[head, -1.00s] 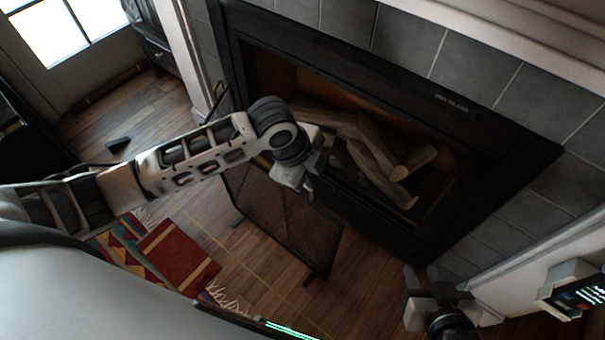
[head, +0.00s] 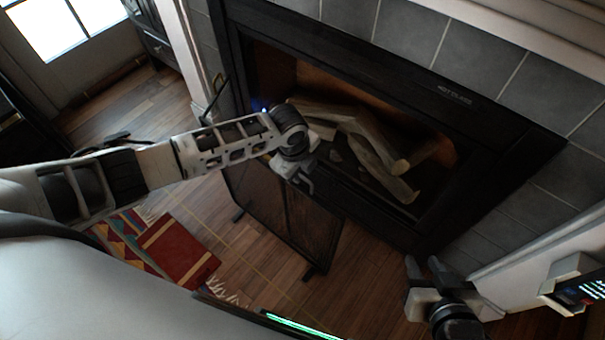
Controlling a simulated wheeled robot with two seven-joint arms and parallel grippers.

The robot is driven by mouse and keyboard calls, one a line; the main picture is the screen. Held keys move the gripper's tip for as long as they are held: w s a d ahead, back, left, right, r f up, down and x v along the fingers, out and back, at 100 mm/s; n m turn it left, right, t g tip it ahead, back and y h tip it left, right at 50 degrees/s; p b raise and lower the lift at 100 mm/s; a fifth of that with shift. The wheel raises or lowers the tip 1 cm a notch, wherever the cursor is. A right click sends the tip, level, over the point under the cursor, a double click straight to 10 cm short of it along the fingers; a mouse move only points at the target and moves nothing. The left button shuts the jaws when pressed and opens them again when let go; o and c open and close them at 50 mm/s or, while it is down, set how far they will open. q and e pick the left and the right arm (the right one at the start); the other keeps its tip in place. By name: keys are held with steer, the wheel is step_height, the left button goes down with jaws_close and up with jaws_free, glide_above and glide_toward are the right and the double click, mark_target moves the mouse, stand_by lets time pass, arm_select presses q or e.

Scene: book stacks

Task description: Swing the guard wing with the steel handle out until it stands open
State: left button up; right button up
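The dark mesh fire guard (head: 300,225) stands on the wood floor in front of the fireplace, its panels upright on small feet. A thin dark frame edge shows left of my arm by the fireplace (head: 222,98); I cannot tell whether it is a guard wing. My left gripper (head: 307,184) is at the guard's top edge, pointing down. Its fingers are small and dark against the guard, so I cannot tell whether they are open or touch it. I cannot make out the steel handle. My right gripper (head: 424,268) is open and empty at the lower right, apart from the guard.
The black fireplace (head: 490,150) holds several logs (head: 375,150). A striped red rug (head: 178,250) lies on the floor left of the guard. Bare wood floor (head: 375,285) shows right of the guard. A white device with a dark screen (head: 578,290) is at the right edge.

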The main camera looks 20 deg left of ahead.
arm_select(q)
steer(key=shift+w+d+f, duration=0.1)
steer(key=shift+w+f, duration=0.05)
steer(key=shift+f, duration=0.5)
steer(key=shift+w+f, duration=0.1)
steer(key=shift+f, duration=0.55)
jaws_close()
